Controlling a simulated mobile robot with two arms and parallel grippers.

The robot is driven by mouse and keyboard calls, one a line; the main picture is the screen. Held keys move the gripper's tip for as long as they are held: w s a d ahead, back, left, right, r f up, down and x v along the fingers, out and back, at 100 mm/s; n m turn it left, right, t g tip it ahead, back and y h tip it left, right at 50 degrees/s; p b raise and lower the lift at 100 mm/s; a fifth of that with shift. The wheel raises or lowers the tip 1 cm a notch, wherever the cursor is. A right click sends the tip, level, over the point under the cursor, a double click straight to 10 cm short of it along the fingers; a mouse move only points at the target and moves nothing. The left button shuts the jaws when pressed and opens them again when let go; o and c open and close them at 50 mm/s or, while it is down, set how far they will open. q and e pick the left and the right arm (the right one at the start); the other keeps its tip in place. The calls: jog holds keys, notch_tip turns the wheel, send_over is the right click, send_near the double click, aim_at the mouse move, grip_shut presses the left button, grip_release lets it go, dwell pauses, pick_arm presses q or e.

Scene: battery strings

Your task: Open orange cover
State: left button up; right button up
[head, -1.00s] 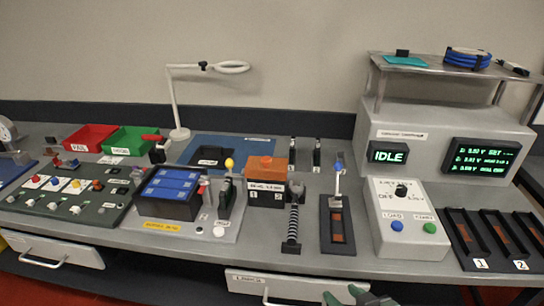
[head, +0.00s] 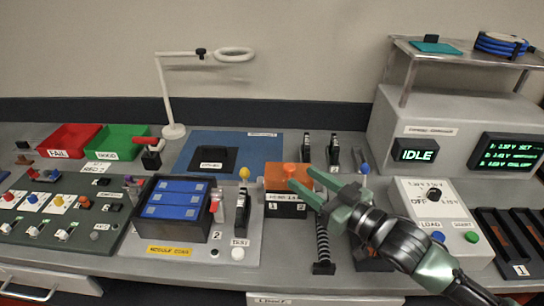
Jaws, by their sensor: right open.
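The orange cover (head: 276,177) lies flat on top of a small dark box (head: 284,207) with a white label, near the middle of the bench. It looks closed, and a small knob shows on its top. My right gripper (head: 302,178) reaches in from the lower right with its green fingers apart. Its fingertips are at the cover's right side and overlap it in the picture. I cannot tell whether they touch it. The fingers hide part of the cover's right edge. My left gripper is not in view.
A blue battery block (head: 176,199) and a lever with a yellow knob (head: 244,173) stand left of the box. A black coiled part (head: 322,245) stands in front. The white control box (head: 425,195) is to the right. A lamp (head: 172,130) stands behind.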

aim_at(293, 170)
jog(key=x, duration=0.3)
jog(key=p+x, duration=0.1)
jog(key=x, duration=0.1)
jog(key=shift+w+a+r, duration=0.2)
jog(key=shift+a+r, duration=0.05)
jog(key=shift+a, duration=0.1)
jog(key=shift+w+a, duration=0.1)
jog(key=shift+w, duration=0.05)
grip_shut()
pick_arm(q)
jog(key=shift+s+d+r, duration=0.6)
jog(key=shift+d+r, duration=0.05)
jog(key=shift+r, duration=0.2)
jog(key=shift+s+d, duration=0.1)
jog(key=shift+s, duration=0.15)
